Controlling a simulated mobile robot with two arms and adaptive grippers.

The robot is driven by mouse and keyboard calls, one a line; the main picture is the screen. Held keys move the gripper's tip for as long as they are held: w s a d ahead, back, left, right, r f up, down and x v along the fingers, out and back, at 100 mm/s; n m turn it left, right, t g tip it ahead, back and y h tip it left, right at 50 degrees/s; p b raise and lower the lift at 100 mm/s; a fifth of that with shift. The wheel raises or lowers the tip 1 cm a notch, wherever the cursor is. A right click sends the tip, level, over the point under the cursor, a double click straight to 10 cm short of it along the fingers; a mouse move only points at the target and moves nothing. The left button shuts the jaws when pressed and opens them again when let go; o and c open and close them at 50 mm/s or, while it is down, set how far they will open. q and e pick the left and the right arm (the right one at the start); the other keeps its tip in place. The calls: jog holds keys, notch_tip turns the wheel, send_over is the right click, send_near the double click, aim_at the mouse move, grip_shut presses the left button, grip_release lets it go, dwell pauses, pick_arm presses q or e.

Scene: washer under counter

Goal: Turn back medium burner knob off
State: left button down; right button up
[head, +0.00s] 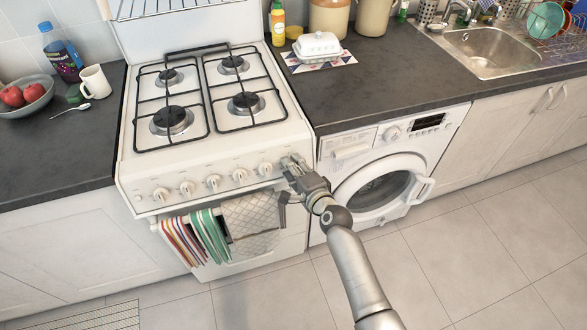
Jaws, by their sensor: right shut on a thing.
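A white gas stove (205,155) has a row of several white knobs along its front panel, including one visible knob (265,169) just left of my right gripper. My right gripper (291,164) is at the right end of the panel, shut on the rightmost knob, which its fingers mostly hide. The knob's angle cannot be read. I cannot tell which knob belongs to the back medium burner. Two back burners, left (171,77) and right (233,64), sit under black grates, with no flame visible. My left gripper is not in view.
Towels (205,235) and a grey patterned cloth (252,220) hang from the oven handle below the knobs.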

dwell(0.5)
jog(key=o, duration=1)
jog(key=shift+o, duration=0.2)
jog(key=shift+s, duration=0.1)
jog(key=v, duration=1.1)
jog(key=shift+s+d, duration=0.2)
jog(key=shift+s, duration=0.15)
